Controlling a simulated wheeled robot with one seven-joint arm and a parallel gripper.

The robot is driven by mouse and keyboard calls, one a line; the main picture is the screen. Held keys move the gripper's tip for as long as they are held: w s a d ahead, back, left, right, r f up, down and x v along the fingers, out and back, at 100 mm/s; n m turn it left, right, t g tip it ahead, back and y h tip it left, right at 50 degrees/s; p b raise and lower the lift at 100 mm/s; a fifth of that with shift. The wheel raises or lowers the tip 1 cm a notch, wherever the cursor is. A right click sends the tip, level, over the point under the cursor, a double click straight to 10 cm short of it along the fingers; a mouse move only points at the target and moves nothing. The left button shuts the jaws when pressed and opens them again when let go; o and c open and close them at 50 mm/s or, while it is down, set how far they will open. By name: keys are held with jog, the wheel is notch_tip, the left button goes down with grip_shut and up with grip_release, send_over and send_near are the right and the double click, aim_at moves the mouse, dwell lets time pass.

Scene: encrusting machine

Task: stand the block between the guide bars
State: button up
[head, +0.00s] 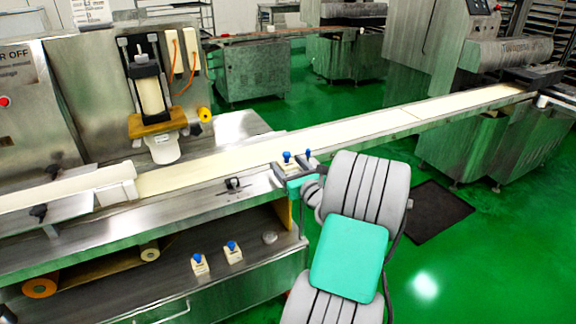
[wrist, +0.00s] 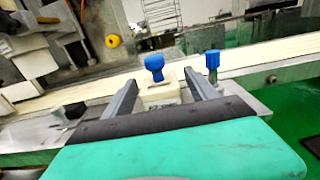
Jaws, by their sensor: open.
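A cream block with a blue knob (wrist: 160,95) stands upright on the metal edge beside the belt, between my two fingers in the wrist view. In the head view its blue knob (head: 287,156) shows just beyond my gripper (head: 296,170). My gripper (wrist: 162,78) is open, with one finger on each side of the block and visible space beside it. A second blue knob (wrist: 212,62) stands to the right of the right finger; its lower part is partly hidden. I cannot clearly pick out the guide bars.
Two similar blue-knobbed blocks (head: 200,263) (head: 232,252) stand on the lower shelf (head: 170,285). The cream belt (head: 350,131) runs past my gripper. A dark clamp knob (head: 232,184) sits on the front edge to the left. The machine nozzle (head: 165,148) stands behind the belt.

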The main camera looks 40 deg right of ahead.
jog(key=shift+s+r, duration=0.15)
jog(key=v, duration=1.1)
jog(key=shift+s+a+p, duration=0.2)
jog(key=shift+s+p, duration=0.1)
jog(key=shift+s, duration=0.05)
jog(key=shift+w+a+r, duration=0.1)
